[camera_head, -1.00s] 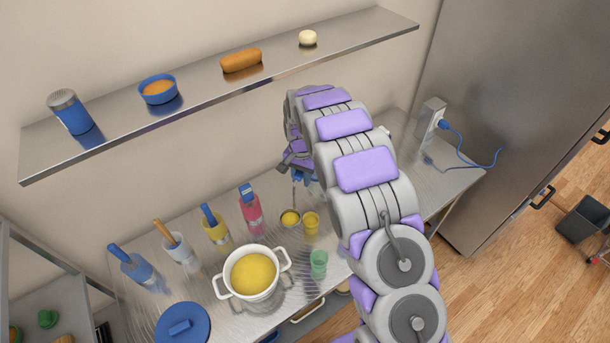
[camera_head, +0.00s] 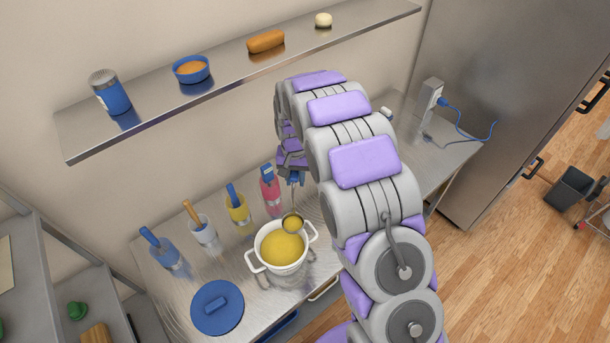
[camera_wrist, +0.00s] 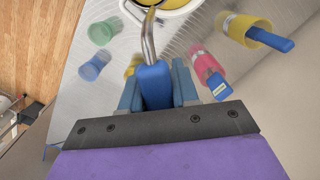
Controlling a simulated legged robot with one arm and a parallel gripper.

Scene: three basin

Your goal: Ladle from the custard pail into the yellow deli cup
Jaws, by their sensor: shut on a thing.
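My gripper (camera_head: 293,178) is shut on the blue handle of the ladle (camera_wrist: 155,85); its metal shaft shows in the wrist view. In the head view the ladle bowl (camera_head: 292,223) is at the back right rim of the white custard pail (camera_head: 262,267), overlapping the yellow custard (camera_head: 282,247). The bowl looks yellowish; I cannot tell how much custard it holds, or whether it touches the rim. The yellow deli cup (camera_wrist: 133,65) shows blurred in the wrist view, left of the handle; my arm hides it in the head view.
A green cup (camera_wrist: 103,31) and a bluish clear cup (camera_wrist: 91,68) stand near the yellow cup. Blue, white, yellow and pink containers line the wall, the pink one (camera_head: 270,190) nearest my gripper. A blue lid (camera_head: 217,307) lies front left. A shelf (camera_head: 235,75) hangs above.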

